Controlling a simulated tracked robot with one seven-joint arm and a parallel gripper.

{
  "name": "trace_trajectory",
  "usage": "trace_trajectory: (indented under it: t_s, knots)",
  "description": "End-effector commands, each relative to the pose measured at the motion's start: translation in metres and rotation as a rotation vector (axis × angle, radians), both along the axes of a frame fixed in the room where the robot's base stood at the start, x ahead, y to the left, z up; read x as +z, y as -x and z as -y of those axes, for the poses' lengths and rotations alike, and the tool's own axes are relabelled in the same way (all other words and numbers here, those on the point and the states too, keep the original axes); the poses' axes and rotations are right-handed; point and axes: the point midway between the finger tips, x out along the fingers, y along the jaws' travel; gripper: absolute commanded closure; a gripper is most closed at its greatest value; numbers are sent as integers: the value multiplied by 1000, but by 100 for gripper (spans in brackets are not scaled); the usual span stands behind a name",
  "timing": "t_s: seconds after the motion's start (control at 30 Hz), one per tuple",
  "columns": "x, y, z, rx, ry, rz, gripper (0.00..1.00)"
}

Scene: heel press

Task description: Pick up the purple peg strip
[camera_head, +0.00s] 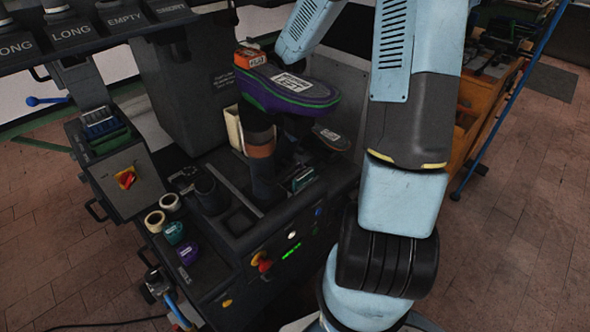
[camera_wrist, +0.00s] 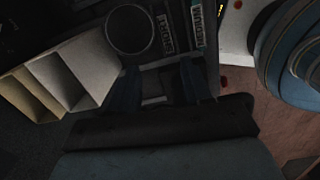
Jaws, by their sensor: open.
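A purple coiled roll (camera_head: 187,252), which looks like the purple peg strip, lies at the front left of the dark machine top, just in front of a teal roll (camera_head: 173,232). I cannot make out its pegs. It does not show in the wrist view. My gripper (camera_wrist: 163,86) is open in the wrist view, with its two dark fingers apart and nothing seen between them. It is over a dark surface of the machine, away from the purple roll. In the head view I cannot make out my fingers.
Two cream rolls (camera_head: 162,211) lie behind the teal one. A dark cup (camera_head: 210,194) and a brown-banded post (camera_head: 261,165) stand to the right. A purple-edged shoe (camera_head: 290,92) sits above the post. A cream box (camera_wrist: 82,68) is left of my fingers.

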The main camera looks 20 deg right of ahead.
Motion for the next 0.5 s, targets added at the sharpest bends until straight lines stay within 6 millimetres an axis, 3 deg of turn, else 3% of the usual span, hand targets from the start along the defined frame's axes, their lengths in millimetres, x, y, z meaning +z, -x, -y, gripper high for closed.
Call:
trace_trajectory:
  t_s: [0.1, 0.2, 0.5]
  knots:
    - [-12, 11, -21, 90, -27, -36, 51]
    - [-19, 15, -28, 122, -34, -47, 51]
    - [-66, 16, -29, 128, -36, -50, 51]
